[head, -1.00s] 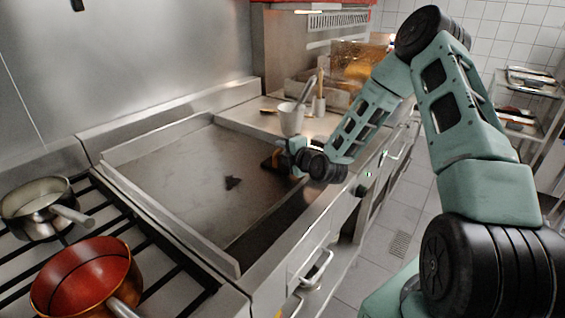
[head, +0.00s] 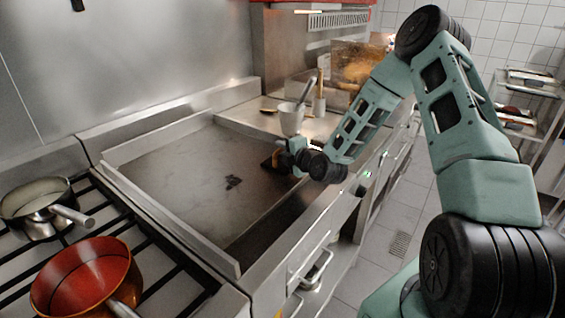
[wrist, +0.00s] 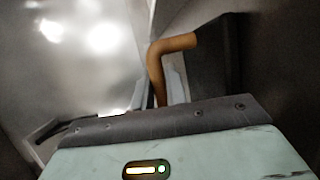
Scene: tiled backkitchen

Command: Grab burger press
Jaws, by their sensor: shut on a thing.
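The burger press has a brown bent handle (wrist: 165,62) and a dark flat plate (wrist: 222,60) in the wrist view. In the head view, the press (head: 273,160) is small and partly hidden by my gripper, at the right far part of the griddle. My gripper (head: 287,158) is shut on the press by its handle. In the wrist view the fingers are mostly hidden behind my gripper body; a pale finger shows beside the handle. I cannot tell whether the plate touches the griddle.
The flat griddle (head: 175,185) has raised metal sides and a small dark patch on it. A white container (head: 291,120) with utensils stands just behind my gripper. A red pot (head: 85,280) and a steel pan (head: 38,205) sit on the stove at left.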

